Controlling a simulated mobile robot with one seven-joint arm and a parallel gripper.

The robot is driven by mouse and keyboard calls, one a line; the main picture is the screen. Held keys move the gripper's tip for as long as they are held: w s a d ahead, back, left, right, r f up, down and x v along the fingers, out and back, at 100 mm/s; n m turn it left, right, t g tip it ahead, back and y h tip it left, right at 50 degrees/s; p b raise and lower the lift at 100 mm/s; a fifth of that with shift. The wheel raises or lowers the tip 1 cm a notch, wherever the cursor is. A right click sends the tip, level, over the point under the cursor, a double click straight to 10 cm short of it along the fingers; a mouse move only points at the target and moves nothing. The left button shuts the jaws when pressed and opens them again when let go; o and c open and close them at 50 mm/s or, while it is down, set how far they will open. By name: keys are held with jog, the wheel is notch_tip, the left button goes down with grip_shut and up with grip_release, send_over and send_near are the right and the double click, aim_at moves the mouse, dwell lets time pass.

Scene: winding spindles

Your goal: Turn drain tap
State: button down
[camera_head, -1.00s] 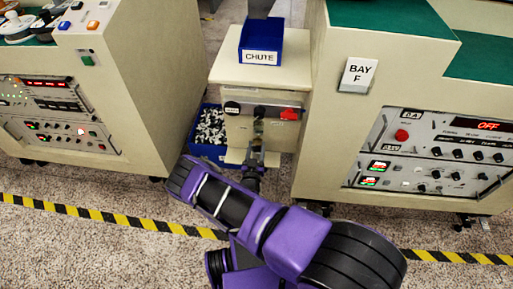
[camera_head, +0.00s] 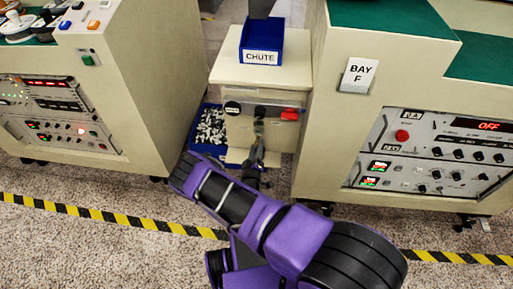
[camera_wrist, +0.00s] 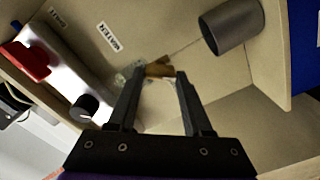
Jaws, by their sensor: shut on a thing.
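The drain tap shows as a small brass piece (camera_wrist: 160,69) on the beige cabinet in the wrist view. My gripper (camera_wrist: 160,76) has its two dark fingers on either side of it, shut on it at the fingertips. In the head view my gripper (camera_head: 259,126) reaches the front of the beige chute cabinet (camera_head: 282,75), below the control strip, and mostly hides the tap. How far the tap is turned cannot be told.
A red knob (camera_head: 290,114) and a black knob (camera_head: 232,108) flank my gripper. A grey cylinder (camera_wrist: 232,26) is near the tap. A blue bin of small parts (camera_head: 209,130) stands left on the floor. Larger machines close in both sides.

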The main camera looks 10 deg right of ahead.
jog(key=shift+n, duration=3.6)
jog(key=shift+c, duration=1.6)
grip_release()
jog(key=shift+f, duration=0.1)
jog(key=shift+s, duration=0.15)
